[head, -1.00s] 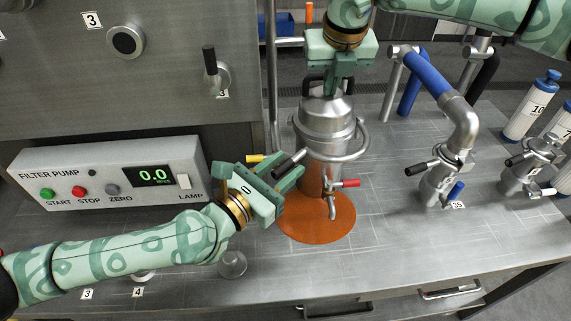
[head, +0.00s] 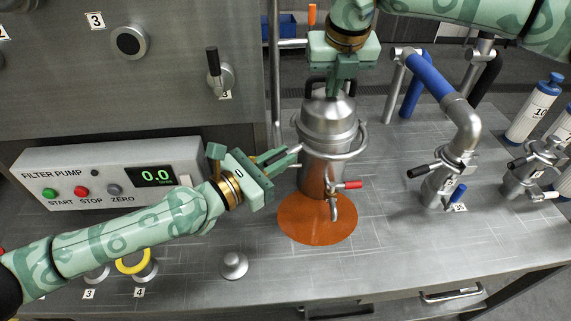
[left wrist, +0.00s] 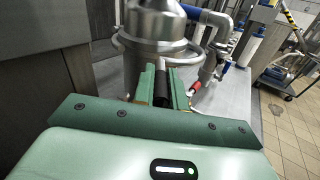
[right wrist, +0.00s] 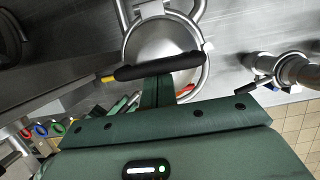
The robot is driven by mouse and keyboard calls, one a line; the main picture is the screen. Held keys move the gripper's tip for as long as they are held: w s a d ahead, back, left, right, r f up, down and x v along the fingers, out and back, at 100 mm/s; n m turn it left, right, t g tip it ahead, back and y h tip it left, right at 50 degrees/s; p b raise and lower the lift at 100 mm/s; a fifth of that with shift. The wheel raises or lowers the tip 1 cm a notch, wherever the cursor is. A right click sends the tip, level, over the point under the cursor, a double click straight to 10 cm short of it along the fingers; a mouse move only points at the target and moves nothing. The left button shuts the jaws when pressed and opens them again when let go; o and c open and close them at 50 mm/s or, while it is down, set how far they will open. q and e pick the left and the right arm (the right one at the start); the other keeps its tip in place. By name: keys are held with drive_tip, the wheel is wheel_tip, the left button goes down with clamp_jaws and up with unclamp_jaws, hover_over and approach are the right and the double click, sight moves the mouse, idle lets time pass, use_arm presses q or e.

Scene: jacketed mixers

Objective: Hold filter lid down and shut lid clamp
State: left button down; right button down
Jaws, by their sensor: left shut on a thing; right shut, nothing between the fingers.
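The steel filter housing (head: 320,175) stands upright on an orange round mat (head: 318,232), with its domed lid (head: 328,118) on top and a ring bar around the neck. My left gripper (head: 294,157) is at the housing's left side, shut on the black clamp lever (left wrist: 163,88), which shows between its fingers in the left wrist view. My right gripper (head: 334,92) points down at the lid's black handle (right wrist: 160,67), shut with nothing between its fingers. Its fingertips meet the handle in the picture; contact is unclear. The clamp's latch is not clearly visible.
A red-handled drain tap (head: 348,185) sticks out low at the housing's front. The filter pump box (head: 110,178) stands left, near my left arm. A blue-sleeved pipe with a valve (head: 440,170) stands to the right. The front bench is mostly clear around a small steel knob (head: 233,264).

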use_arm(q)
drive_tip(key=shift+w+a+r+m+g+h, duration=0.1)
drive_tip(key=shift+w+a+m+g+h, duration=0.25)
drive_tip(key=shift+w, duration=0.2)
drive_tip(key=shift+w+a+r+m+g+h, duration=0.15)
drive_tip(key=shift+w+m+g, duration=0.1)
drive_tip(key=shift+w+g, duration=0.25)
drive_tip(key=shift+f, duration=0.1)
drive_tip(key=c, duration=1.4)
unclamp_jaws()
drive_tip(key=shift+c, duration=0.2)
drive_tip(key=shift+f, duration=0.1)
drive_tip(key=v, duration=1.2)
